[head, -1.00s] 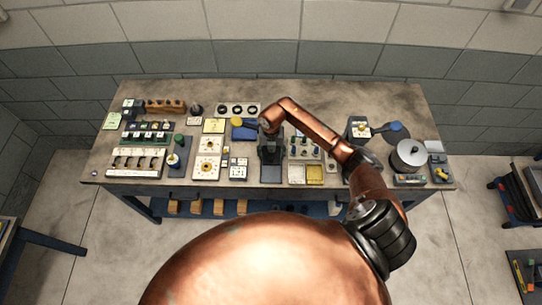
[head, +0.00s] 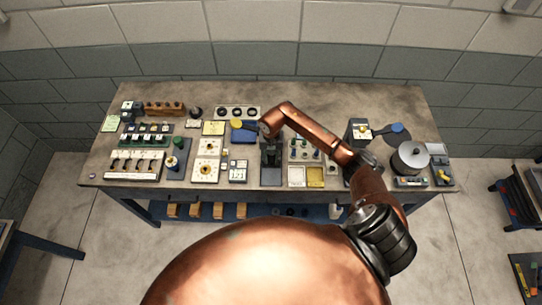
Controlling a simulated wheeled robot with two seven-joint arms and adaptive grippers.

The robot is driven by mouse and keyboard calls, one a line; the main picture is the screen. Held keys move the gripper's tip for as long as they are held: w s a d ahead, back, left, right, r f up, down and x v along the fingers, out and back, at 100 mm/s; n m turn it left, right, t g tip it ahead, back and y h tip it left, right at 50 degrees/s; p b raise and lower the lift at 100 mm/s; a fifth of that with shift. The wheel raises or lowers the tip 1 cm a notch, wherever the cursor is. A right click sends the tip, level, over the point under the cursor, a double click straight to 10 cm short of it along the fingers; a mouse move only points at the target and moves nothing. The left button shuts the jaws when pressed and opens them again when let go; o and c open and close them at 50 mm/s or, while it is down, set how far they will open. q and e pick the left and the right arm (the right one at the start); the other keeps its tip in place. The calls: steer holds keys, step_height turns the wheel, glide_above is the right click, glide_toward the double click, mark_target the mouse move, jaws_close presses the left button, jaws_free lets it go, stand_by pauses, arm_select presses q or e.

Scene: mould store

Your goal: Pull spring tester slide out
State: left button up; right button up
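My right arm reaches over the middle of the workbench, and my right gripper (head: 271,152) points down there. It is dark and small in the head view, so whether its fingers are open or shut does not show. A dark-framed device with a grey plate (head: 271,178) at its front lies directly under and in front of the gripper. It may be the spring tester with its slide, but I cannot tell for sure. The gripper covers the rear of this device, and contact between them cannot be made out. My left gripper is not in view.
The workbench (head: 225,92) is crowded. Gauge cards (head: 206,170) lie left of the gripper, and a white and a yellow tray (head: 315,177) lie to its right. A metal pot (head: 409,158) stands at the right end. The bench's back strip is mostly clear.

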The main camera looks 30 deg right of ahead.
jaws_close()
steer(key=shift+s+a, duration=0.1)
steer(key=shift+s+a+p, duration=0.5)
steer(key=shift+s+p, duration=0.1)
steer(key=shift+s, duration=0.2)
steer(key=shift+s+a+p, duration=0.5)
steer(key=shift+s+p, duration=0.05)
steer(key=shift+s, duration=0.35)
steer(key=shift+s+a+p, duration=0.2)
steer(key=shift+s+p, duration=0.1)
steer(key=shift+s+a+p, duration=0.35)
steer(key=shift+s+a, duration=0.1)
steer(key=shift+s, duration=0.25)
steer(key=shift+s+a+p, duration=0.35)
steer(key=shift+s+a, duration=0.05)
steer(key=shift+s, duration=0.25)
